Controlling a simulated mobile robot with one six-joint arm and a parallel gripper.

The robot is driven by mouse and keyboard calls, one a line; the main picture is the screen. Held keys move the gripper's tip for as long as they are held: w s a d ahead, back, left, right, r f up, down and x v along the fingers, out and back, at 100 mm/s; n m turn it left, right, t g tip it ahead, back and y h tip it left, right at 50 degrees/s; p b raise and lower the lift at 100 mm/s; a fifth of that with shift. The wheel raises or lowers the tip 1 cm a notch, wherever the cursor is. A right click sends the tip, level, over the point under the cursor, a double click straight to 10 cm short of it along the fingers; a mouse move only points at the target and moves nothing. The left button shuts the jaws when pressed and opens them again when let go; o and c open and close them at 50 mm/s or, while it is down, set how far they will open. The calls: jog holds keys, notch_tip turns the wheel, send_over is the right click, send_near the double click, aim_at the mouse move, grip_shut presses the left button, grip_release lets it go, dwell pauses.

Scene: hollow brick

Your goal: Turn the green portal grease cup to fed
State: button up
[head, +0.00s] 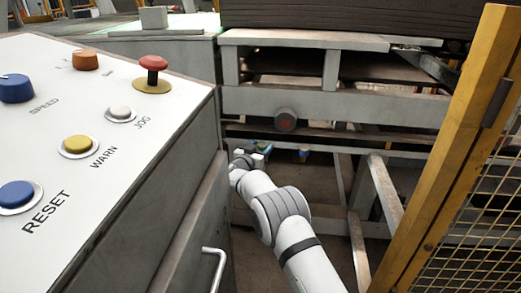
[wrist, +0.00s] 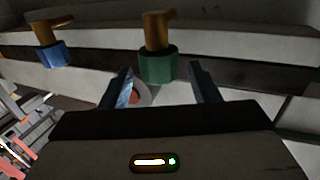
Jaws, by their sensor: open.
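The green grease cup (wrist: 158,68) hangs from a brass fitting (wrist: 156,32) with a small side lever pointing right in the wrist view. My gripper (wrist: 161,73) is open, its two blue-grey fingers on either side of the green cup's lower part. A gap shows on both sides; contact cannot be told. In the head view my gripper (head: 253,156) is under the machine frame, small and partly hidden by my wrist, and the green cup is hard to make out there. The cup's setting marks cannot be read.
A blue cup (wrist: 55,55) on a similar brass fitting is left of the green one; it also shows in the head view (head: 304,153). A control console (head: 95,130) stands left of my arm, a yellow mesh guard (head: 440,150) right. A frame beam (head: 350,106) runs above my gripper.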

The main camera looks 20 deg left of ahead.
aim_at(261, 147)
notch_tip(261, 147, up, 9)
jog(key=shift+r+p, duration=0.1)
jog(key=shift+p, duration=1.1)
